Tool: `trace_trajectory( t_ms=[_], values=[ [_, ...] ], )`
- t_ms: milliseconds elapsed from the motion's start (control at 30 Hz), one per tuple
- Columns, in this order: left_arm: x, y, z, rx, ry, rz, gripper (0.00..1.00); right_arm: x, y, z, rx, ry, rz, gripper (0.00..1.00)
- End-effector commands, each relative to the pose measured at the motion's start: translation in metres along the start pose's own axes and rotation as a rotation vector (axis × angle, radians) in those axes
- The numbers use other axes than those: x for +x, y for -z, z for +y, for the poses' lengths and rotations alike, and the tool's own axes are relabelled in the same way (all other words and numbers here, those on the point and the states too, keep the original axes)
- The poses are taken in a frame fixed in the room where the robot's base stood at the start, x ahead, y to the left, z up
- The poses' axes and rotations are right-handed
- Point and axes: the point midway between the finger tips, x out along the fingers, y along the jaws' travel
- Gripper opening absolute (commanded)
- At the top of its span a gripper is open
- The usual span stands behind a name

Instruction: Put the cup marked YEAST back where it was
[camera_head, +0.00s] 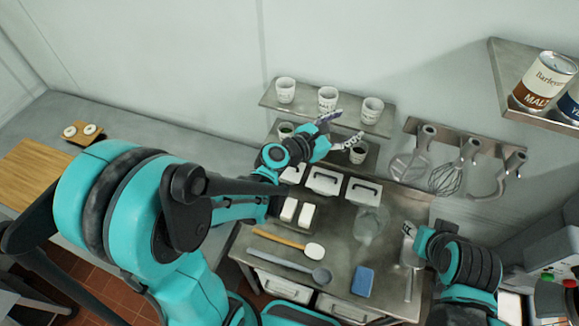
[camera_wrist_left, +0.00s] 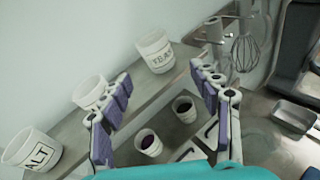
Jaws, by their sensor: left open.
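The white cup marked YEAST (camera_wrist_left: 155,53) stands on the upper wall shelf (camera_wrist_left: 130,108). It is the rightmost of the three shelf cups in the head view (camera_head: 372,110). My left gripper (camera_head: 349,125) is open in front of the upper shelf, close to the YEAST cup. In the left wrist view its spread fingers (camera_wrist_left: 161,76) hold nothing, and the cup shows beyond the gap between them. A cup with a partly hidden label (camera_wrist_left: 90,93) and a cup reading "ALT" (camera_wrist_left: 32,150) stand on the same shelf. My right gripper (camera_head: 408,232) is low over the table's right side; its jaws are unclear.
Two cups with dark contents (camera_wrist_left: 150,142) (camera_wrist_left: 185,109) stand on a lower shelf. Utensils hang on a rack (camera_head: 410,128) at the right. Lidded containers (camera_head: 325,182), a spatula (camera_head: 285,240), a ladle (camera_head: 290,265) and a blue sponge (camera_head: 363,281) occupy the steel table.

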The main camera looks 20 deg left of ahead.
Motion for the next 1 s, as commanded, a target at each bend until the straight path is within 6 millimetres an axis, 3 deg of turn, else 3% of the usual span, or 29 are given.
trace_trajectory(
  t_ms=[167,300,500,600,800,1000],
  values=[
    [-0.038,0.006,-0.022,0.620,0.104,0.159,0.62,0.000,0.000,0.000,0.000,0.000,0.000,0.40],
    [-0.083,0.025,-0.034,1.190,0.269,0.294,0.62,0.000,0.000,0.000,0.000,0.000,0.000,0.40],
    [-0.160,0.060,-0.036,1.907,0.613,0.444,0.62,0.000,0.000,0.000,0.000,0.000,0.000,0.40],
    [-0.193,0.073,-0.032,2.155,0.791,0.483,0.62,0.000,0.000,0.000,0.000,0.000,0.000,0.40],
    [-0.228,0.086,-0.025,2.393,1.008,0.509,0.62,0.000,0.000,0.000,0.000,0.000,0.000,0.40],
    [-0.232,0.087,-0.024,2.418,1.034,0.511,0.62,0.000,0.000,0.000,0.000,0.000,0.000,0.40]
  ],
)
